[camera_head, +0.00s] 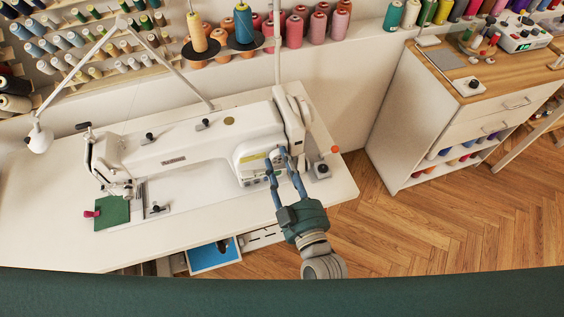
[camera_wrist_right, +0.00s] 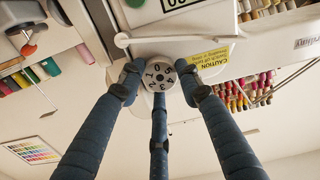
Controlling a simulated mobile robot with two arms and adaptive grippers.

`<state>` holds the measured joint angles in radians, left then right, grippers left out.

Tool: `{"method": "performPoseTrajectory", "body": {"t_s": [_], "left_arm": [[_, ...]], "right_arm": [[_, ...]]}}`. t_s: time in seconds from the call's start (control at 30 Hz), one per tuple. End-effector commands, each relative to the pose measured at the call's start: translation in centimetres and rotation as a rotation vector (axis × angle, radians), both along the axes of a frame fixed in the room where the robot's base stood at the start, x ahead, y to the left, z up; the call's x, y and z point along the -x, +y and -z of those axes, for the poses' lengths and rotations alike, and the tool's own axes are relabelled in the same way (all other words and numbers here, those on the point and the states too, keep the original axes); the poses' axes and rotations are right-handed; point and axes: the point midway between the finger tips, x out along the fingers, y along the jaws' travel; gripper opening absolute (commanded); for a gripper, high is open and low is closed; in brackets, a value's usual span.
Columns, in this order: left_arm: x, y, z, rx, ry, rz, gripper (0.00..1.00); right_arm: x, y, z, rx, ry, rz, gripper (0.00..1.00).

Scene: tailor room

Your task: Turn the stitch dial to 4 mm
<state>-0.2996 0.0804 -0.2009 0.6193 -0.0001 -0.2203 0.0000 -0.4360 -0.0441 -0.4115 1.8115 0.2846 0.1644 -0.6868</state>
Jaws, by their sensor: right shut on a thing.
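The white sewing machine (camera_head: 190,148) stands on a white table (camera_head: 250,218). In the right wrist view, the stitch dial (camera_wrist_right: 159,76) is a small round pale knob with dark figures around its face, on the front of the machine. My right gripper (camera_wrist_right: 160,82) has its blue fingers around the dial's rim and is shut on it. In the head view, my right gripper (camera_head: 278,160) reaches up to the right end of the machine and hides the dial. I cannot tell which figure is set. My left gripper is not in view.
A yellow caution label (camera_wrist_right: 207,68) sits right of the dial. A thin white lever (camera_wrist_right: 180,38) runs just above it. Green cloth (camera_head: 113,211) lies under the needle end. A wooden-topped cabinet (camera_head: 440,110) stands at the right, with open floor between.

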Motion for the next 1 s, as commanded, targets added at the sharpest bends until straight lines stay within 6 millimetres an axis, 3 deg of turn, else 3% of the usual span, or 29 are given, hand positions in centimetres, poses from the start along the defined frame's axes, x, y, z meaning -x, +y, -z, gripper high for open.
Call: {"method": "performPoseTrajectory", "body": {"t_s": [0.5, 1.0], "left_arm": [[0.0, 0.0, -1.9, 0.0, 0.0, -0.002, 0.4], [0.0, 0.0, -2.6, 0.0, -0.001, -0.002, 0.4]], "right_arm": [[0.0, 0.1, -0.2, -0.405, 0.131, -0.002, 0.08], [0.0, 0.0, -0.1, -0.807, 0.26, -0.001, 0.08]]}}
